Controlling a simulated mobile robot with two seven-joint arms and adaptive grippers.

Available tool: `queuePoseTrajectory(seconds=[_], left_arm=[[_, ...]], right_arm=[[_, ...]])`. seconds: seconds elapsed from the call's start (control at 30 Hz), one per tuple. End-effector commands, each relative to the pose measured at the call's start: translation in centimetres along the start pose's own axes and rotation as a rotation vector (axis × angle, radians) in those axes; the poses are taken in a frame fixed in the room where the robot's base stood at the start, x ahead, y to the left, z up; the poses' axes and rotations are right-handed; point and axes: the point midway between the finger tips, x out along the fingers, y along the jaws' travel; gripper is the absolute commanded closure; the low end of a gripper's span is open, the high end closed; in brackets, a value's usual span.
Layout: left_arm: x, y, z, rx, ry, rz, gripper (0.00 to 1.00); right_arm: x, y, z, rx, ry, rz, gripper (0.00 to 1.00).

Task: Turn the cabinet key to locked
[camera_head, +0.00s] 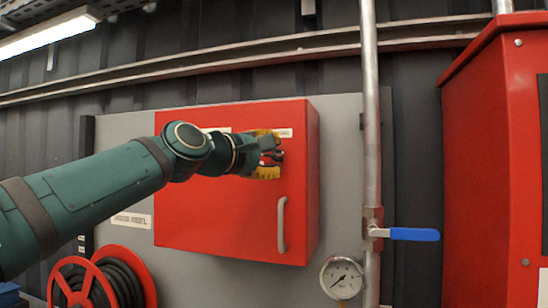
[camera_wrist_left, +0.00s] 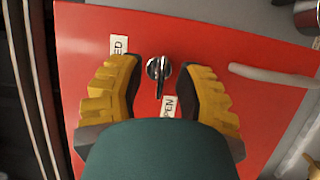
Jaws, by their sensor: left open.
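The red cabinet (camera_head: 225,210) hangs on a grey panel; its door also fills much of the left wrist view (camera_wrist_left: 230,40). A small metallic key (camera_wrist_left: 158,72) stands out from the door, its grip pointing down the left wrist picture beside a label ending in "PEN" (camera_wrist_left: 168,106). Another label, reading "ED" where visible (camera_wrist_left: 118,45), lies to the upper left of the key. My left gripper (camera_head: 268,156) is open at the door's upper right. Its yellow-padded fingers (camera_wrist_left: 158,88) lie on either side of the key, with gaps visible. My right gripper is out of view.
A pale door handle (camera_head: 281,225) sits below the gripper. A vertical pipe (camera_head: 371,120) with a blue-levered valve (camera_head: 412,234) and a gauge (camera_head: 341,277) stands right of the cabinet. A red hose reel (camera_head: 146,275) is at lower left.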

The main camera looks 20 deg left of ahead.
Motion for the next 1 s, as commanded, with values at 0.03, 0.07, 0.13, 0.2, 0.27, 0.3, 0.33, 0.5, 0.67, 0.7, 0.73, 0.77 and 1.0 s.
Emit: queuePoseTrajectory(seconds=[0.03, 0.07, 0.13, 0.2, 0.27, 0.3, 0.33, 0.5, 0.67, 0.7, 0.73, 0.77, 1.0], left_arm=[[0.48, -0.07, -0.03, 0.001, 0.001, -0.001, 0.66], [0.66, -0.05, -0.05, 0.001, 0.002, -0.001, 0.66], [0.95, -0.03, -0.05, 0.000, 0.001, 0.000, 0.66], [1.15, -0.04, -0.04, 0.000, 0.001, 0.000, 0.66], [1.22, -0.04, -0.03, 0.001, 0.001, 0.000, 0.66], [1.23, -0.03, -0.03, 0.001, 0.000, 0.000, 0.66], [1.23, -0.03, -0.03, 0.001, 0.000, 0.000, 0.66], [1.21, -0.03, -0.02, 0.001, 0.000, 0.000, 0.69], [1.20, -0.02, -0.01, 0.000, 0.000, 0.000, 1.00], [1.20, -0.02, -0.01, 0.000, 0.000, 0.000, 1.00], [1.20, -0.02, -0.01, 0.000, 0.000, 0.000, 1.00], [1.19, -0.02, -0.01, 0.000, 0.000, 0.000, 1.00], [1.19, 0.12, 0.00, 0.022, -0.001, -0.009, 1.00]], right_arm=[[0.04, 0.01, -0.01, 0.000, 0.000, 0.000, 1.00], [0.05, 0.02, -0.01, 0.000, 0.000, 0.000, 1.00], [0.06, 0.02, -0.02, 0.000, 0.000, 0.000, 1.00], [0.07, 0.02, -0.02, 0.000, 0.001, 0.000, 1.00], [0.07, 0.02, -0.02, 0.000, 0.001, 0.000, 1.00], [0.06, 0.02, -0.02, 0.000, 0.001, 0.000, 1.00], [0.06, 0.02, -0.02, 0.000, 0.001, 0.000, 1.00], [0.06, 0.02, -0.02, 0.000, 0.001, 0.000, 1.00], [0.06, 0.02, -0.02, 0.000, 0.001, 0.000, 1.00], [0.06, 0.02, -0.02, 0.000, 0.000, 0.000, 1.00], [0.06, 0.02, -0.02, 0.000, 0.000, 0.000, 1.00], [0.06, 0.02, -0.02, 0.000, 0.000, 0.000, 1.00], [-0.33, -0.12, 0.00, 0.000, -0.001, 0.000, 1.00]])
